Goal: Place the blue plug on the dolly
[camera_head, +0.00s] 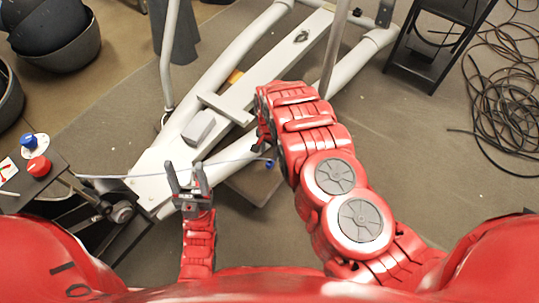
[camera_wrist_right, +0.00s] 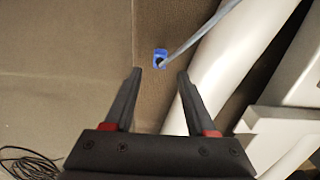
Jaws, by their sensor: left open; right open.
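The blue plug (camera_head: 270,164) is at the end of a thin grey cable (camera_head: 225,161), just below my right gripper in the head view. In the right wrist view the plug (camera_wrist_right: 160,58) shows ahead of the fingertips, between their lines and not gripped. My right gripper (camera_wrist_right: 157,72) is open; in the head view the red arm mostly hides it. A flat brown board (camera_head: 250,186), possibly the dolly, lies low beside the plug. I cannot tell whether the plug touches it. My left gripper (camera_head: 187,176) is open, fingers up, near the cable.
A white elliptical frame (camera_head: 155,185) with thick tubes (camera_head: 245,45) fills the middle. A dark table (camera_head: 45,180) at left bears red (camera_head: 39,167) and blue (camera_head: 28,140) round parts. A black stand (camera_head: 430,50) and coiled cables (camera_head: 510,90) are at right.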

